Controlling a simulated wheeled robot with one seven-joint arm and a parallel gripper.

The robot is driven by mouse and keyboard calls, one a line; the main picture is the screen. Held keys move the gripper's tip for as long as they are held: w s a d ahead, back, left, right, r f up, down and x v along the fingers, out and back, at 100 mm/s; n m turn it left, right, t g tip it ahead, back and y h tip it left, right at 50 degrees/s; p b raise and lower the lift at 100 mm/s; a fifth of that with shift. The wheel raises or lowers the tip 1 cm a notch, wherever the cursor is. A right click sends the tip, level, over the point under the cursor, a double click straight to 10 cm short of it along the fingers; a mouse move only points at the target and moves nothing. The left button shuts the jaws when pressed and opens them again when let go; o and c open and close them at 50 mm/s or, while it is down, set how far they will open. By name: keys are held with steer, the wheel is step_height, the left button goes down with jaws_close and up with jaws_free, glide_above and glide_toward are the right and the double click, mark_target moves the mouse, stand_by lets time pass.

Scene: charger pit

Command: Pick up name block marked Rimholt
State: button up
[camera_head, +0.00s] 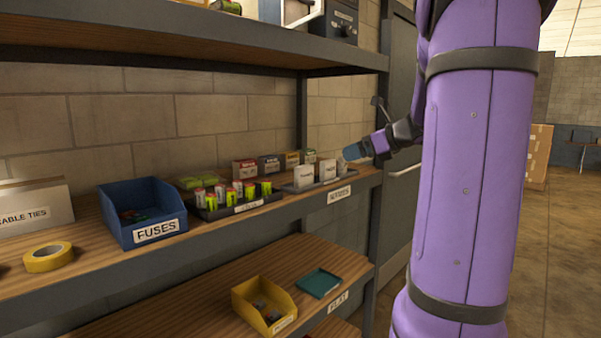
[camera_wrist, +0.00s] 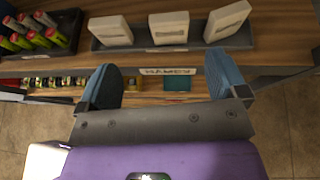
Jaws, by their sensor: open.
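Three white name blocks stand in a row in a dark tray (camera_wrist: 135,47) marked NAMES: a left one (camera_wrist: 110,31), a middle one (camera_wrist: 169,28) and a right one (camera_wrist: 228,20). Their lettering is too small to read, so I cannot tell which is Rimholt. My gripper (camera_wrist: 164,72) is open and empty, its blue fingers spread wide in front of the tray's near edge. The middle block lies ahead, between the lines of the fingers. In the head view my gripper (camera_head: 354,152) is at the right end of the shelf, close to the blocks.
A tray of green and red cells (camera_head: 235,196) stands left of the blocks. Further left are a blue FUSES bin (camera_head: 142,210) and yellow tape (camera_head: 48,257). Small boxes (camera_head: 268,165) stand behind. The lower shelf holds a yellow bin (camera_head: 264,304) and a teal tray (camera_head: 318,282).

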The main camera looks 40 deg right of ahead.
mark_target(330, 161)
steer(key=shift+m, duration=0.4)
steer(key=x, duration=0.7)
steer(key=d+x, duration=0.1)
steer(key=x, duration=0.2)
steer(key=shift+w+f, duration=0.15)
steer(key=shift+w, duration=0.3)
steer(key=c, duration=1)
